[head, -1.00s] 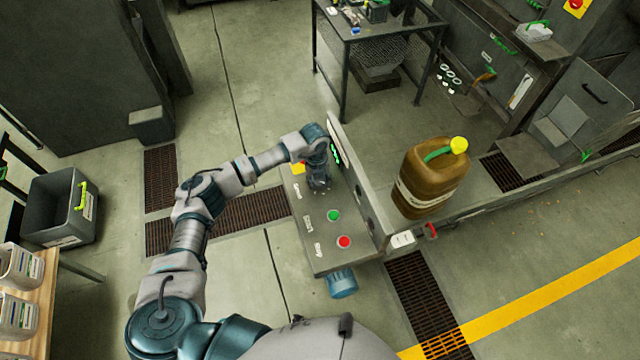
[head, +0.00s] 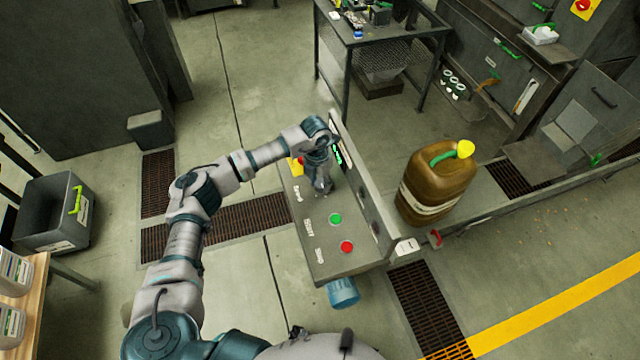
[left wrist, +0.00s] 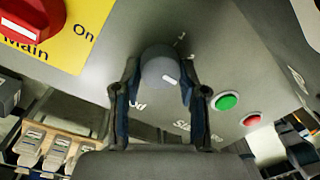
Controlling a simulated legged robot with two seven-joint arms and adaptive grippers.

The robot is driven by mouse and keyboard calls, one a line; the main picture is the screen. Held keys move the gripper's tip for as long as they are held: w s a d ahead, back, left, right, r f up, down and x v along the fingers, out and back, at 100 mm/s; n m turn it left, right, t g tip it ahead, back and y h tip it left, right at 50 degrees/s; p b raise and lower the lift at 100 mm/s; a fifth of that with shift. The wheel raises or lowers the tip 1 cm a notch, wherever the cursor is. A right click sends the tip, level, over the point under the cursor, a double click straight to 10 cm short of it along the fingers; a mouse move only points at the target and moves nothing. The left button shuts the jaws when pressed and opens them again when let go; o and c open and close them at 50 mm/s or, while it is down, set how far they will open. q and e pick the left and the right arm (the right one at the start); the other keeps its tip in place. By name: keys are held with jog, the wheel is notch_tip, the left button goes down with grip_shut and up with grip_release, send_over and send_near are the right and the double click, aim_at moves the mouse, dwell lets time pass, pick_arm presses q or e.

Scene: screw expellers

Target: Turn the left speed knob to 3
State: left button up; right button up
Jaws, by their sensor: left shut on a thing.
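The speed knob (left wrist: 160,68) is a round grey knob with a white mark, on the grey control panel (head: 312,255). In the left wrist view it sits between the fingers of my left gripper (left wrist: 158,85), which is shut on it. The white mark points to the lower right in that view. Most of the dial lettering around the knob is hidden. In the head view my left gripper (head: 322,186) is over the upper part of the panel and hides the knob. My right gripper is not in view.
A green button (head: 335,219) and a red button (head: 346,247) are on the panel near the knob. A red main switch on a yellow plate (left wrist: 75,40) is beside it. A brown canister (head: 437,185) stands behind the panel's upright plate.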

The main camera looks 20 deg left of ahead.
aim_at(318, 181)
pick_arm(q)
jog(key=shift+w+r, duration=0.15)
jog(key=shift+w, duration=0.05)
dwell(0.4)
jog(key=o, duration=1.1)
jog(key=shift+c, duration=0.2)
jog(key=shift+o, duration=0.4)
jog(key=shift+r, duration=0.2)
notch_tip(318, 181, up, 11)
jog(key=shift+w+a, duration=0.25)
jog(key=shift+a, duration=0.1)
